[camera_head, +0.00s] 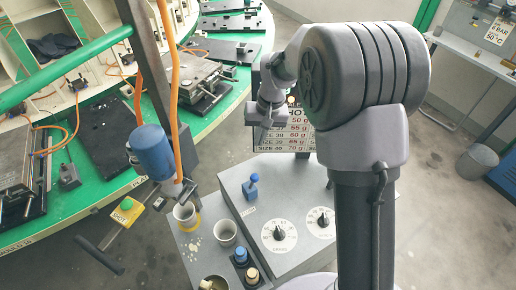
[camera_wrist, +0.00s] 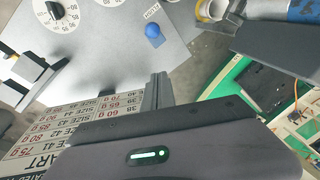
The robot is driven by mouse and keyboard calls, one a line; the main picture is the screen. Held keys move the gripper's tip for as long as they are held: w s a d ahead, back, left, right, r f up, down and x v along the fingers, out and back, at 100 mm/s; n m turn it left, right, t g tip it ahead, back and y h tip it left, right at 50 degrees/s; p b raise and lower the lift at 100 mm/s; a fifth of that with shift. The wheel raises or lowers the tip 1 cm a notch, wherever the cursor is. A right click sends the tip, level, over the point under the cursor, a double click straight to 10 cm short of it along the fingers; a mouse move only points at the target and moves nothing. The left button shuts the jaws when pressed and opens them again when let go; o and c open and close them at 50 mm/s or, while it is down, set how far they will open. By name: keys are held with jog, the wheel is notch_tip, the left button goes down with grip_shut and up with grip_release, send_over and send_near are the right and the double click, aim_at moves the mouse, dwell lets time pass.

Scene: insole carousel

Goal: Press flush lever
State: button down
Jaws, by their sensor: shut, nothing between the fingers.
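My gripper (camera_head: 264,124) is in front of the size chart in the head view, apart from the lever. Its fingers (camera_wrist: 158,88) are shut and empty in the wrist view, pointing up the picture toward the knob with a gap between.
Two dials (camera_head: 279,233) are on the machine top (camera_head: 290,190). Blue and tan knobs (camera_head: 241,255) and cups (camera_head: 225,232) stand at its left front. A blue cylinder (camera_head: 152,152) hangs to the left. The size chart (camera_head: 285,137) stands behind. The green carousel (camera_head: 90,205) is at left.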

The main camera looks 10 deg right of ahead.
notch_tip(320, 180, down, 9)
jog(key=s+a+b, duration=0.1)
jog(key=s+b, duration=0.1)
jog(key=shift+s+a+f, duration=0.15)
jog(key=shift+s+a, duration=0.1)
jog(key=shift+s, duration=0.15)
